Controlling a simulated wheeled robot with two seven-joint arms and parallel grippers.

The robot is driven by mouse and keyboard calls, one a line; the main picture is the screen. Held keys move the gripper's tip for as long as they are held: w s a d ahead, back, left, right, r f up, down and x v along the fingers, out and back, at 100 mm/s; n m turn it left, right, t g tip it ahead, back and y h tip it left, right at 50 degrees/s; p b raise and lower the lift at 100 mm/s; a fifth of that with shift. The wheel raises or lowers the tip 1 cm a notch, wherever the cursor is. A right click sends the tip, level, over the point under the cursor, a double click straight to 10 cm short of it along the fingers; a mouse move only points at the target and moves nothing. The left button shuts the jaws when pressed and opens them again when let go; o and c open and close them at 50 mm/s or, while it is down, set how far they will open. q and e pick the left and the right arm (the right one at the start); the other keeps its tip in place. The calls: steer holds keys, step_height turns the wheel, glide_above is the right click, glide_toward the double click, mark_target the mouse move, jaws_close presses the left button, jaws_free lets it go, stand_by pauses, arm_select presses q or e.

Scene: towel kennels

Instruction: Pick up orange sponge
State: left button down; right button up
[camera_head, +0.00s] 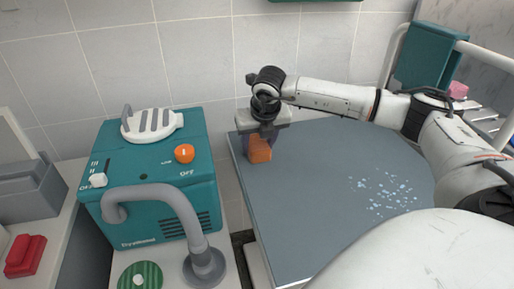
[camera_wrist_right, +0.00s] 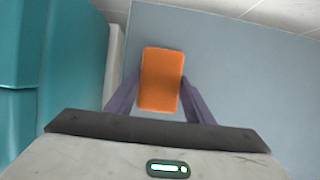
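The orange sponge (camera_head: 259,150) is at the far left corner of the grey table (camera_head: 320,190). My right gripper (camera_head: 261,145) is over it, pointing down. In the right wrist view the sponge (camera_wrist_right: 161,79) lies between the two purple fingers of the right gripper (camera_wrist_right: 160,95). The fingers stand at its left and right sides, very close to it. I cannot tell whether they press on it or whether it is off the table. My left gripper is not in view.
A teal machine (camera_head: 155,185) with a grey hose (camera_head: 165,195) stands left of the table. Pale blue flecks (camera_head: 385,193) lie on the table's right part. A red object (camera_head: 25,256) sits at the far left. The table's middle is clear.

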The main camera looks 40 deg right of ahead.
mark_target(258, 144)
step_height(258, 144, up, 10)
steer(key=shift+r+p, duration=0.1)
steer(key=shift+p, duration=0.25)
steer(key=shift+c, duration=0.2)
steer(key=shift+o, duration=1.1)
steer(key=shift+c, duration=0.6)
